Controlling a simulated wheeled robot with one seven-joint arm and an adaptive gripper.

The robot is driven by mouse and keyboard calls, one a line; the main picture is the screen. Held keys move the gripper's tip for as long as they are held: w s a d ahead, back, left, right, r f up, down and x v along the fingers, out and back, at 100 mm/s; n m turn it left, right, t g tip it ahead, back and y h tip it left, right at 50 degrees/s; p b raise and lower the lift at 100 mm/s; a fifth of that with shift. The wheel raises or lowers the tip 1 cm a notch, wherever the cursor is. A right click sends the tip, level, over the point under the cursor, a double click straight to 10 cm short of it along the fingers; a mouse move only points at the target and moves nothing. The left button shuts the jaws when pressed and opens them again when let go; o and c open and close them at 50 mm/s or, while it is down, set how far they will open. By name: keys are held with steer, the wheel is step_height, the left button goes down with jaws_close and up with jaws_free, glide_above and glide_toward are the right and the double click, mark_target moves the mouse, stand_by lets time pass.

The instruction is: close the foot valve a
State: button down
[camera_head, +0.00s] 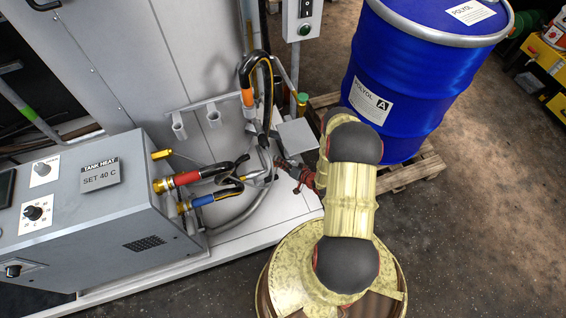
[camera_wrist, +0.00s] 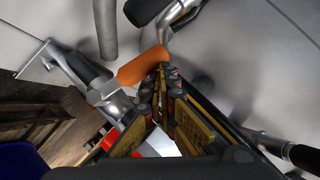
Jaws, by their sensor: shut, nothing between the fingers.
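In the wrist view an orange handle (camera_wrist: 143,66) sits at the end of a silver valve body (camera_wrist: 105,90) on a metal pipe; I take this to be foot valve a, but no label on it is readable. My gripper (camera_wrist: 166,76) is shut, its fingertips together at the right end of the orange handle, touching or very close. Nothing shows held between the fingers. In the head view my gripper (camera_head: 299,176) is low beside the pipework, left of the blue drum. There my arm and the gripper hide the orange handle.
The blue POLYOL drum (camera_head: 405,75) stands on a wooden pallet (camera_head: 425,165) to the right. Left is the grey tank heat box (camera_head: 105,215) with red-banded (camera_head: 187,178) and blue-banded hoses (camera_head: 203,200). A black hose with an orange collar (camera_head: 248,97) hangs behind.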

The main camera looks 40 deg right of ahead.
steer(key=shift+a+f, duration=0.25)
steer(key=shift+f, duration=0.1)
stand_by(0.6)
steer(key=shift+r, duration=0.1)
